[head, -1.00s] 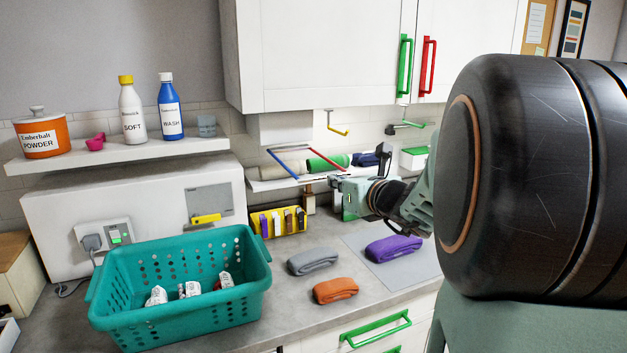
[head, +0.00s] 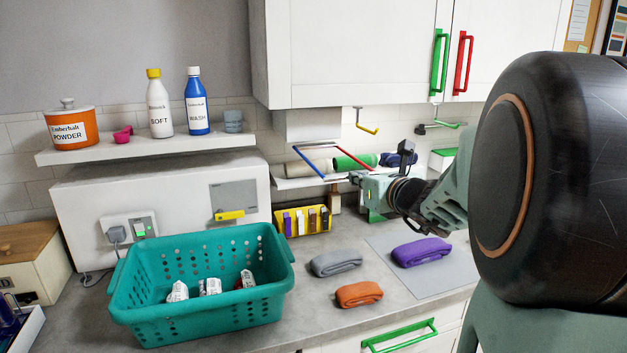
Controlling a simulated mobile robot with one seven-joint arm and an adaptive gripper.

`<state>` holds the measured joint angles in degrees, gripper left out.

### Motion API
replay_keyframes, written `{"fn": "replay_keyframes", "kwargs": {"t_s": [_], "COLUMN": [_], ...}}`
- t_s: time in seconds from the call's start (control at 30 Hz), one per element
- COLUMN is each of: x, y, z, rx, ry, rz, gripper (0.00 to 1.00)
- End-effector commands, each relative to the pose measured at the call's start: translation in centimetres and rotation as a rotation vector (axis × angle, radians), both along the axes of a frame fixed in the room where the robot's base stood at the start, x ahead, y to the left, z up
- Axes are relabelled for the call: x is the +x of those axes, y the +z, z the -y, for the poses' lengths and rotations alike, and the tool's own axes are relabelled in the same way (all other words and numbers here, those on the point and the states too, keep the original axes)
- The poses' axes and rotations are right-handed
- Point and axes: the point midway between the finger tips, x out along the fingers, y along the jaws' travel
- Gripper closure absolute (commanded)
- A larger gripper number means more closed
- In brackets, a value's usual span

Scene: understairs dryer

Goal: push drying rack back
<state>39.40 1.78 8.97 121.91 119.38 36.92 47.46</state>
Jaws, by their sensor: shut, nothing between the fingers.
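My gripper (head: 354,179) is shut and empty, at the rack's front near the lower end of the red bar. I cannot tell whether it touches the rack.
A teal basket (head: 200,303) stands on the counter at front left. Grey (head: 336,262), orange (head: 359,294) and purple (head: 421,251) folded cloths lie below my arm. A yellow holder (head: 303,221) stands under the rack. The cabinet (head: 355,50) hangs above.

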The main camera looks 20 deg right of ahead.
Motion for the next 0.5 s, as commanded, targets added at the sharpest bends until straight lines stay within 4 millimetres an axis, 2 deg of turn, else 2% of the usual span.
{"fn": "replay_keyframes", "kwargs": {"t_s": [0.17,0.5], "x": [3.7,13.0], "y": [-0.4,-0.2], "z": [-0.3,-0.6], "rx": [0.001,0.002], "ry": [0.005,0.004], "rz": [0.001,-0.001], "gripper": [1.00,1.00]}}
